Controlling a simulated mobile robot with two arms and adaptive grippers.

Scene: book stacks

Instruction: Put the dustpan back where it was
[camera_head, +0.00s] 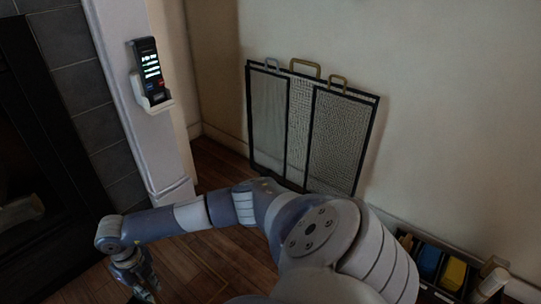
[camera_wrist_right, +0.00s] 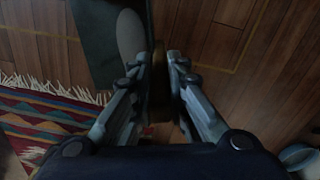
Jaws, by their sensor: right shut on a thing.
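My right gripper (camera_head: 142,286) hangs low at the bottom left of the head view, above the wooden floor. In the right wrist view its two fingers (camera_wrist_right: 165,85) are closed on a narrow, dark brownish piece, which looks like the handle of the dustpan. A dark green panel with a pale rounded patch (camera_wrist_right: 130,35), likely the dustpan's body, lies just beyond the fingers. Dim light and the fingers hide much of it. The dustpan cannot be made out clearly in the head view. My left gripper is out of view.
A folding mesh fire screen (camera_head: 268,112) leans against the wall. A dark fireplace (camera_head: 35,170) stands at left, beside a pillar with a wall-mounted handset (camera_head: 147,66). A striped, fringed rug (camera_wrist_right: 45,120) lies on the floor. A bin with colored items (camera_head: 440,268) is at lower right.

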